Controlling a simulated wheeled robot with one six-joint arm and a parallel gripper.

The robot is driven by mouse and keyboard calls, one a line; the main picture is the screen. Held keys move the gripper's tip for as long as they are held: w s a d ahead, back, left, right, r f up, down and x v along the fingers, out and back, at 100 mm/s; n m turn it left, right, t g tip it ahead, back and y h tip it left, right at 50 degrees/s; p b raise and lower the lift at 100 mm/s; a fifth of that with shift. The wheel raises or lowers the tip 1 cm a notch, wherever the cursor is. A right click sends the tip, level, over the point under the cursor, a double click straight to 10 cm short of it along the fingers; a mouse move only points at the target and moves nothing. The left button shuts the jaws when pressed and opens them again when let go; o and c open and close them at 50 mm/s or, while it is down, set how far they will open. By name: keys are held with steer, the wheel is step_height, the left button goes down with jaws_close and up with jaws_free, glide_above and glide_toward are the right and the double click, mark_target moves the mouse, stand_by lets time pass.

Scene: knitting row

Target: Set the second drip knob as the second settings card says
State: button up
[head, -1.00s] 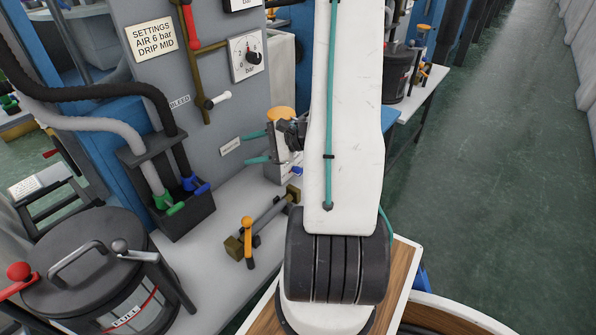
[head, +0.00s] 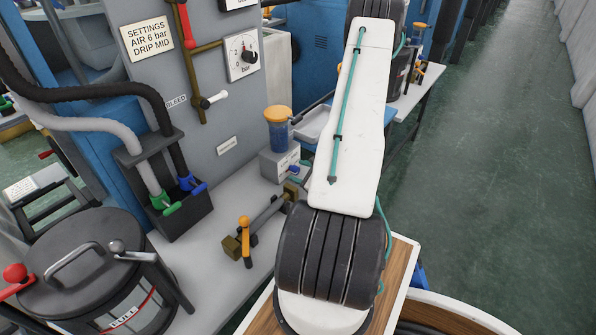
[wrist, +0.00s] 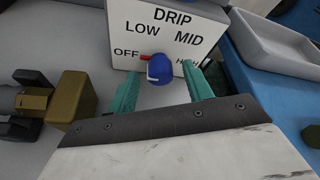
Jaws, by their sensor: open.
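The grey drip box (wrist: 170,28) fills the top of the wrist view, marked OFF, LOW, MID and a partly covered HIGH. Its blue knob (wrist: 161,69) has a red pointer toward OFF at the left. My gripper (wrist: 164,76) is open, one teal finger on each side of the knob; I cannot tell if they touch it. In the head view the box (head: 280,164) stands under a blue cup with an orange cap (head: 278,114). The settings card (head: 147,38) on the panel reads AIR 6 bar, DRIP MID.
A brass-ended valve with an orange handle (head: 245,232) lies left of the box; its brass block (wrist: 75,98) is close to my left finger. A grey tray (wrist: 275,42) sits to the right.

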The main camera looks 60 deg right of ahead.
steer(key=shift+w+d+f, duration=0.15)
steer(key=shift+w+f, duration=0.05)
steer(key=shift+w, duration=0.45)
steer(key=c, duration=1)
steer(key=shift+o, duration=0.2)
steer(key=m+y, duration=0.1)
steer(key=m, duration=0.1)
steer(key=m+y, duration=0.1)
steer(key=m, duration=0.1)
steer(key=shift+d+y, duration=0.3)
steer(key=shift+y, duration=0.1)
steer(key=m+y, duration=0.1)
steer(key=m, duration=0.1)
steer(key=m+t+y, duration=0.1)
steer(key=m, duration=0.1)
steer(key=shift+s+d+f+m+y, duration=0.1)
steer(key=shift+d+m+y, duration=0.05)
steer(key=shift+m+y, duration=0.2)
